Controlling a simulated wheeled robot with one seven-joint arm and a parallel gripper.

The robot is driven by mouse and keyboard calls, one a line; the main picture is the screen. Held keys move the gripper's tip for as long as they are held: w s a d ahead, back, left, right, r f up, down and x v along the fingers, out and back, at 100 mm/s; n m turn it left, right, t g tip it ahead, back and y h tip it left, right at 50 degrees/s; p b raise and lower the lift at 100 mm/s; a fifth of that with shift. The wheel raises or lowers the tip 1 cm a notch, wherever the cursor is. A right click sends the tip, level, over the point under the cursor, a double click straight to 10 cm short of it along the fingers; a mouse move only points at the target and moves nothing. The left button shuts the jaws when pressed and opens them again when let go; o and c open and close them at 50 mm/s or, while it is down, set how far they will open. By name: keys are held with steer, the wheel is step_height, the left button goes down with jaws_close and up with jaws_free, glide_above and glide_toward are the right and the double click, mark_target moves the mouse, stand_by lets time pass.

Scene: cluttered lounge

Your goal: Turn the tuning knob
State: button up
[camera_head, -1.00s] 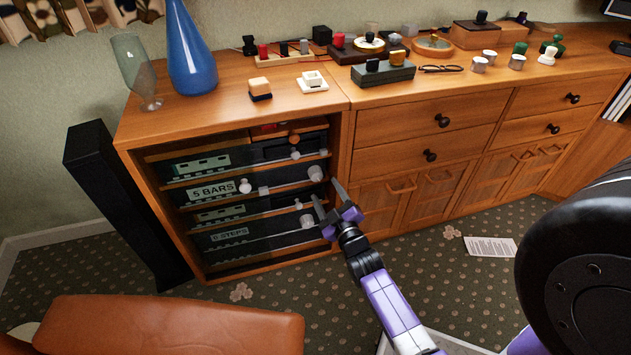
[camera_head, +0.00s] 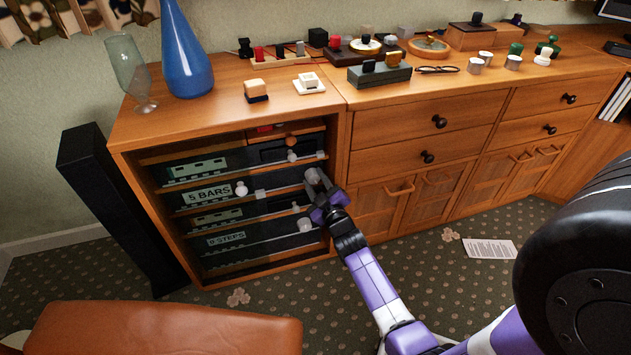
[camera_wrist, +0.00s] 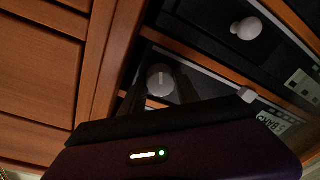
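The stereo unit labelled "5 BARS" (camera_head: 209,194) is in the cabinet, with a large grey knob at its right end. That knob (camera_wrist: 160,75) shows in the wrist view as a round face with a pale line, between the two dark fingers. My gripper (camera_head: 317,182) is at this knob in the head view and partly hides it. The fingers lie on either side of the knob; I cannot tell whether they touch it. A small white knob (camera_head: 241,188) and a pale square button (camera_head: 262,193) are farther left on the same unit.
The cabinet's wooden side post (camera_head: 338,165) is close right of my gripper. A brown leather seat (camera_head: 165,335) and black speaker (camera_head: 112,205) stand left.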

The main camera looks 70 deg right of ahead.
jaws_close()
steer(key=m, duration=0.5)
steer(key=shift+f, duration=0.1)
steer(key=m, duration=0.6)
steer(key=shift+h+b, duration=0.3)
steer(key=shift+b, duration=0.1)
steer(key=o, duration=0.8)
jaws_free()
steer(key=shift+o, duration=0.2)
